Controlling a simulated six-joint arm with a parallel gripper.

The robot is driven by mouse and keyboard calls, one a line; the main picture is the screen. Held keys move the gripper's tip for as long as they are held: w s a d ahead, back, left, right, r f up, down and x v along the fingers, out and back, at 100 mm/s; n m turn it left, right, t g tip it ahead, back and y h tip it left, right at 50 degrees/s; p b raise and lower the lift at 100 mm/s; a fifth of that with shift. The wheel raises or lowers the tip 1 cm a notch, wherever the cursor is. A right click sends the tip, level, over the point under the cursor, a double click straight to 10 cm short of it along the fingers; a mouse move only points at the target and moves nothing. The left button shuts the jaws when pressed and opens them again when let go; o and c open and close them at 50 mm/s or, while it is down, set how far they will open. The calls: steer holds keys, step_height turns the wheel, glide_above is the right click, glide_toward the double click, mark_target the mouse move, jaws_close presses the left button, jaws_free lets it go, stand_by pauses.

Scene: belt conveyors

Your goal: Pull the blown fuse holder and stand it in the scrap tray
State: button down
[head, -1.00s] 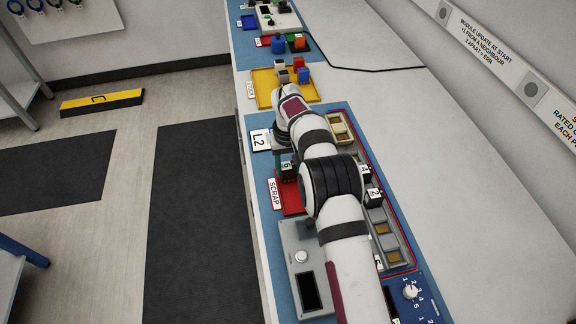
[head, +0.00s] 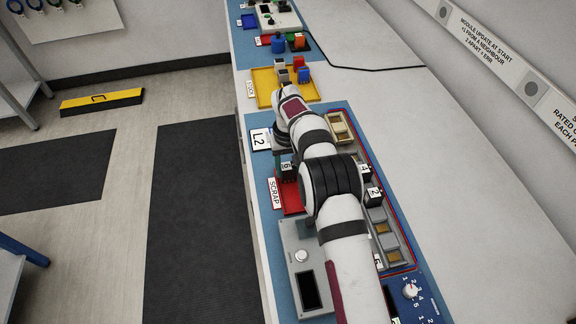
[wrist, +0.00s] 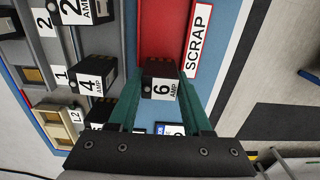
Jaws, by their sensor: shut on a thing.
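My gripper (wrist: 160,100) has green fingers shut on a black fuse holder (wrist: 161,82) with a white "6 AMP" label. In the head view the same fuse holder (head: 287,170) shows at the far end of the red scrap tray (head: 291,202), beside my arm. In the wrist view the scrap tray (wrist: 162,30) lies just beyond the holder, with its white SCRAP label to the right. I cannot tell whether the holder's base touches the tray. The fingertips are partly hidden by my arm in the head view.
The fuse rack (head: 392,242) holds a "4 AMP" holder (wrist: 97,82) and a "2 AMP" holder (wrist: 88,10), left of the gripper in the wrist view. A yellow tray (head: 263,90) with coloured blocks stands farther back. A grey button box (head: 297,250) stands in front of the scrap tray.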

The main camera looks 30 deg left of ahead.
steer(key=shift+f, duration=0.15)
jaws_free()
steer(key=shift+r, duration=3.75)
